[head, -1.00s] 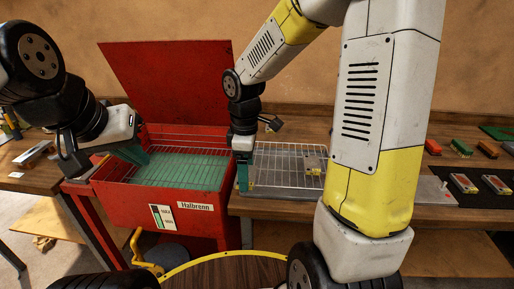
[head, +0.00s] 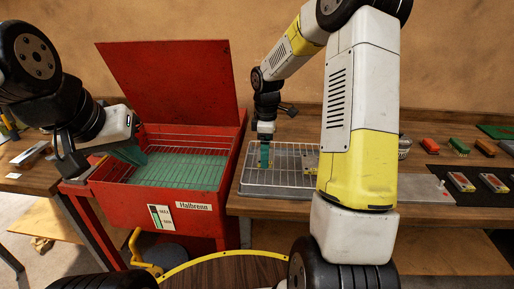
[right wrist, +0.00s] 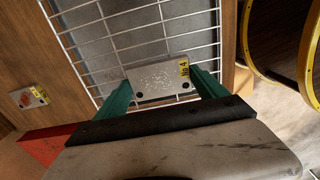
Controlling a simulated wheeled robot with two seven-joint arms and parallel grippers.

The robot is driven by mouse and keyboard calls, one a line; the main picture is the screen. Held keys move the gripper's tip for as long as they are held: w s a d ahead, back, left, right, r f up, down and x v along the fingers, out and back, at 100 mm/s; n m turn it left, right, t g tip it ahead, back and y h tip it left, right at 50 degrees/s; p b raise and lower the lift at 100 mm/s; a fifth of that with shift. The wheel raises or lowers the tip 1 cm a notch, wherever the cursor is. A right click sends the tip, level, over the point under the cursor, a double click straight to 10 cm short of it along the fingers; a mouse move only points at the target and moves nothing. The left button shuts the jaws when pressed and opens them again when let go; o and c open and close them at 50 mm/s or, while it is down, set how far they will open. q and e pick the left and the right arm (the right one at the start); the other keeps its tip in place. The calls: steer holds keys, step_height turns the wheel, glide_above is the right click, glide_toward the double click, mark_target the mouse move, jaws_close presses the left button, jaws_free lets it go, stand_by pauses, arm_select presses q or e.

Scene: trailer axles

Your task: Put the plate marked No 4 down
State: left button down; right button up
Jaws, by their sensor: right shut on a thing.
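The plate marked No 4 (right wrist: 158,82) is a small pale grey plate with a yellow label at one end. In the right wrist view it sits between the green fingers of my right gripper (right wrist: 165,90), which is shut on it. In the head view my right gripper (head: 265,154) is over the left part of a wire rack (head: 284,180) on a grey tray; I cannot tell whether the plate touches the rack. My left gripper (head: 130,154) is at the left rim of the red tank, its green fingers seen edge-on, so their opening is unclear.
The red tank (head: 185,207) stands open, with a wire basket (head: 185,165) over green inside. Another small plate (head: 311,161) with a yellow mark lies at the rack's right part. Brushes (head: 459,146) and a dark mat with marked blocks (head: 461,182) are at the right.

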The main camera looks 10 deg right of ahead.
steer(key=shift+f, duration=0.75)
steer(key=o, duration=2)
steer(key=shift+f, duration=0.2)
